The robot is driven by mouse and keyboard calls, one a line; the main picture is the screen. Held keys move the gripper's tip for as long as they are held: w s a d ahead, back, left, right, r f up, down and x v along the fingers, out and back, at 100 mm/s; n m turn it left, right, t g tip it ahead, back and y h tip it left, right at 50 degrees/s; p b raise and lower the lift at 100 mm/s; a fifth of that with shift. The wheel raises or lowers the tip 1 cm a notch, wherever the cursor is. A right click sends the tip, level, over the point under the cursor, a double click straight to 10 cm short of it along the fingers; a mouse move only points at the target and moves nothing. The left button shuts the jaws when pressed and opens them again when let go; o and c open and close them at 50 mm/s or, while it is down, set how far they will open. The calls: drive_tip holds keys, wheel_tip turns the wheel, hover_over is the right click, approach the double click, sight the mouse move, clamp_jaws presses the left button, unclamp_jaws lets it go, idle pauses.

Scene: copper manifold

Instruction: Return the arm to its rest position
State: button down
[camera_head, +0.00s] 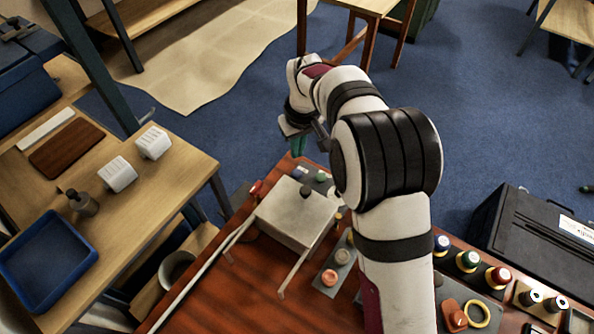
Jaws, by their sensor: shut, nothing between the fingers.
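My arm rises from the bottom of the head view, bends at a large black joint and reaches toward the far edge of the reddish wooden table (245,285). My gripper (298,146) hangs at the end of the arm, beyond the grey metal block (285,212) and apart from it. Its greenish fingertips are small and partly hidden, and they are shut with nothing visible between them. The arm hides part of the table's middle and right side.
Rods lie beside the grey block. Small round parts sit on a grey strip (338,262). A black case (535,245) stands at right. A side table at left holds a blue tray (45,262).

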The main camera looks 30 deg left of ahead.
drive_tip(key=shift+r, duration=0.5)
